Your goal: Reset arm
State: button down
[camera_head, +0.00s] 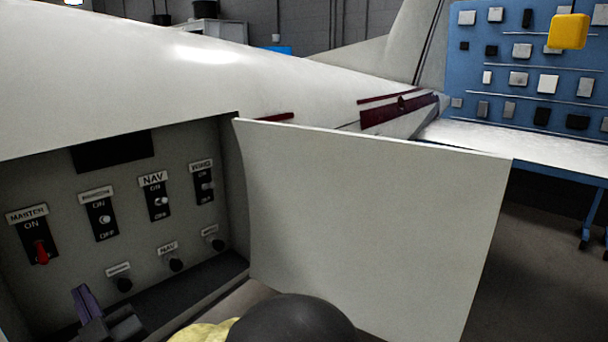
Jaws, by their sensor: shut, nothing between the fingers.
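My gripper (88,300) shows at the lower left, dark with a purple-tinted finger, in front of the open panel bay. It is shut and holds nothing. Its tip is below the switches and looks apart from them. The switch panel (130,220) has a red MASTER switch (42,253), with its lever pointing down, and several toggles with pale levers, one labelled NAV (160,201). A row of dark knobs (175,264) sits below. A rounded dark part and a yellow part of my arm show at the bottom middle.
An open pale door panel (375,220) stands out right of the bay. The white aircraft body (150,70) spans above. A blue tool board (525,75) and a white-topped bench (520,147) are at the right. A yellow block (570,31) shows at the upper right.

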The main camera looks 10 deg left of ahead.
jog(key=w+d+r+m+h+p, duration=0.1)
jog(key=w+d+m+h+p, duration=0.2)
jog(key=w+d+h+p, duration=0.7)
jog(key=w+d+m+g+h+p, duration=0.1)
jog(key=d+h, duration=0.1)
jog(key=d, duration=0.7)
jog(key=w+d+m+g+h+p, duration=0.1)
jog(key=w+d+m+g+p, duration=0.1)
jog(key=d, duration=0.8)
jog(key=w+d+f+m+g+h+p, duration=0.1)
jog(key=d+m+h+p, duration=0.1)
jog(key=d, duration=0.8)
jog(key=shift+w+d+h, duration=0.1)
jog(key=shift+w+h, duration=0.15)
jog(key=shift+h, duration=0.05)
jog(key=s+d+m+g+h+p, duration=0.1)
jog(key=s+d+m+g+p, duration=0.1)
jog(key=d, duration=0.7)
jog(key=s+d+m+g+h+p, duration=0.2)
jog(key=s+d+m+g+p, duration=0.1)
jog(key=s+d, duration=0.4)
jog(key=shift+d+f+m+h, duration=0.3)
jog(key=shift+d+m, duration=0.4)
jog(key=shift+d, duration=0.3)
jog(key=c, duration=1.5)
grip_release()
jog(key=shift+a, duration=0.1)
jog(key=shift+o, duration=0.2)
